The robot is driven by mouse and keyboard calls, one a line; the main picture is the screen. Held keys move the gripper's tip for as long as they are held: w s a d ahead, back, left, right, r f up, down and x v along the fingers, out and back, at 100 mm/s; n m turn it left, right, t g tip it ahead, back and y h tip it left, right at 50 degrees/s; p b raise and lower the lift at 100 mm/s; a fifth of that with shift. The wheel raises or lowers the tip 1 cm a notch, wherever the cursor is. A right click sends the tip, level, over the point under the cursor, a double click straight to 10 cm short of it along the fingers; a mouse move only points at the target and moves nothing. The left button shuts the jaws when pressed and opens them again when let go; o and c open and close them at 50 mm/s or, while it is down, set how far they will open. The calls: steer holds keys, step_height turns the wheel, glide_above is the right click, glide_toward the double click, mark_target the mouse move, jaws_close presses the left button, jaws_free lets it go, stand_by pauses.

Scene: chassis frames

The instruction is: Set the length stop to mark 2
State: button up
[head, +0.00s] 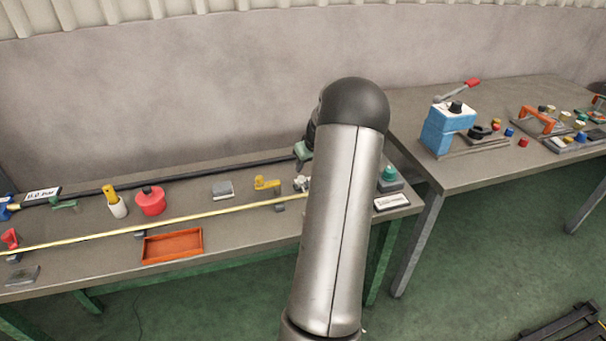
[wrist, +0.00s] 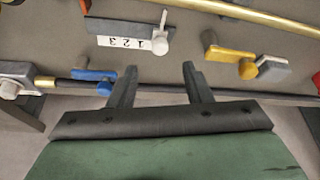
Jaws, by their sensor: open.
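In the wrist view a pale grey knob with a thin upright arm (wrist: 160,44), which looks like the length stop, sits at the right end of a white strip (wrist: 124,43) numbered 1, 2, 3. The numbers are upside down, too small to order surely. A dark grey bar (wrist: 112,29) lies behind the strip. My gripper (wrist: 155,72) is open and empty, its two dark fingers pointing at the bench, below and apart from the knob. In the head view my arm hides most of the gripper; a small whitish part (head: 301,184) shows beside it.
A yellow lever (wrist: 229,55) with a grey block (wrist: 273,68) lies right of the knob; a blue lever (wrist: 95,77) lies left of my fingers. A dark rail runs behind the fingers. A long brass rod (head: 215,212) crosses the bench. An orange tray (head: 172,246) sits at its front.

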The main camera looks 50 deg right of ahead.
mark_target(302, 178)
steer(key=p+x, duration=0.1)
steer(key=x, duration=0.7)
